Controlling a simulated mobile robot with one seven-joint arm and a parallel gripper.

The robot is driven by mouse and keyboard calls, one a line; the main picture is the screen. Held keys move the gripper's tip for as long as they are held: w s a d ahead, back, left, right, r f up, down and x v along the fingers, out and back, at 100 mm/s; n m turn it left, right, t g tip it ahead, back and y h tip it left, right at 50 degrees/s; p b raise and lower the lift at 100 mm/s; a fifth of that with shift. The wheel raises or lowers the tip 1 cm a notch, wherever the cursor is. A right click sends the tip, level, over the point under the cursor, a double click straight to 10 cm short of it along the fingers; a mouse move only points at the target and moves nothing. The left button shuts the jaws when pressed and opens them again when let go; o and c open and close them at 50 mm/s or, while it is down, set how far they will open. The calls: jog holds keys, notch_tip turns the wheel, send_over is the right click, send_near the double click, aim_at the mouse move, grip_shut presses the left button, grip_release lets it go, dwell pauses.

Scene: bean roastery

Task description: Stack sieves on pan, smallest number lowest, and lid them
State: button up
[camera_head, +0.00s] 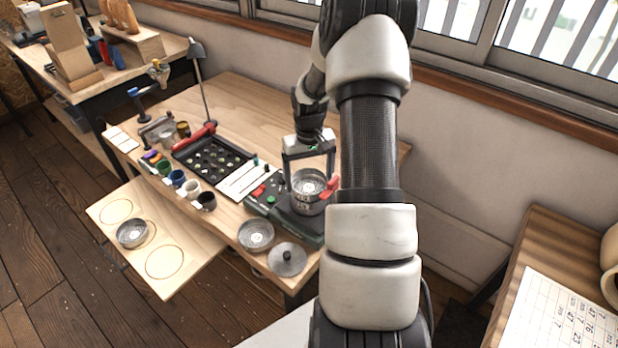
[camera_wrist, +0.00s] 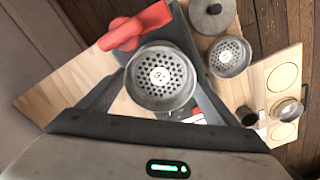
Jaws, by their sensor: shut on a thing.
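My gripper (camera_head: 309,182) is shut on a round metal sieve (camera_wrist: 161,76), with a finger on either side. The sieve has a perforated floor and a central label I cannot read surely. In the head view, it is at the top of a metal stack (camera_head: 306,205) on the dark shaker base; I cannot tell whether it touches what is below. The pan is not clearly distinguishable. A second sieve (camera_head: 256,235) lies at the table's front edge, left of the flat lid (camera_head: 287,259) with its dark knob. A third sieve (camera_head: 132,233) sits on the lower pale board.
A red clamp handle (camera_head: 330,187) stands close to the right of the stack. A black bean tray (camera_head: 211,158), a white card (camera_head: 243,180) and several small cups (camera_head: 190,189) occupy the table to the left. The lower board (camera_head: 115,212) has ring outlines with free room.

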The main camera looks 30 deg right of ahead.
aim_at(309, 188)
jog(key=shift+f+b, duration=0.5)
jog(key=shift+f, duration=0.1)
dwell(0.6)
jog(key=o, duration=0.8)
jog(key=shift+r, duration=0.15)
notch_tip(309, 188, up, 11)
jog(key=p, duration=0.7)
